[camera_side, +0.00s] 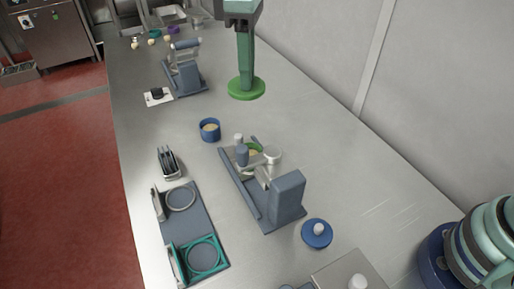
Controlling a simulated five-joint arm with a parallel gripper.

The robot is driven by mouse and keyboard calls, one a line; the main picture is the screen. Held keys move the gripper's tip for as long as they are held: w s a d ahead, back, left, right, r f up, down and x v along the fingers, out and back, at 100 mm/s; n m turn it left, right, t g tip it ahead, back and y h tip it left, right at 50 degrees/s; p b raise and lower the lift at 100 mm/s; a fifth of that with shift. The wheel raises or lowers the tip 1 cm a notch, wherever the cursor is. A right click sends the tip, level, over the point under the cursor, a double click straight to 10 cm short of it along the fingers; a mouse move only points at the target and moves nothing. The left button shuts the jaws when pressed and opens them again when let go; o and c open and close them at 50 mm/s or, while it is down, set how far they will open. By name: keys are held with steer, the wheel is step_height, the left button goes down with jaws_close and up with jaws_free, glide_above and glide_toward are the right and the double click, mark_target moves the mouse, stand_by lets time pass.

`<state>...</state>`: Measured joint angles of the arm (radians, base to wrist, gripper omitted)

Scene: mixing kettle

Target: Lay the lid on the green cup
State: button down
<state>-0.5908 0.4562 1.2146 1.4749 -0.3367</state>
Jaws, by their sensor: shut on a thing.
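My gripper (246,72) points down at the upper middle, shut on a green round lid (246,90). The lid hangs roughly level in the air, and its knob is hidden by the fingers. The green cup (256,147) sits below the lid in the picture, within the blue-grey mixing machine (287,197). Only part of its green rim shows; the machine's grey parts hide the rest. The lid is apart from the cup.
A blue cup (210,128) with beige contents stands left of the machine. A blue lid (317,236) with a pale knob lies right of it. A tray with round rings (190,222) is at front left. Another machine (184,72) stands farther back. Bare steel table lies right of centre.

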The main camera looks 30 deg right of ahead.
steer(key=shift+m, duration=0.4)
steer(key=shift+w+d+f, duration=0.3)
steer(key=shift+w+f, duration=0.25)
steer(key=shift+f, duration=2.45)
steer(key=shift+w+d+f, duration=0.25)
steer(key=shift+w+f, duration=0.25)
steer(key=shift+f, duration=2.55)
steer(key=shift+w+d+f, duration=0.3)
steer(key=shift+w+f, duration=0.25)
steer(key=shift+f, duration=2.45)
steer(key=shift+f, duration=0.5)
steer(key=shift+c, duration=1.4)
jaws_free()
step_height(320, 180, up, 7)
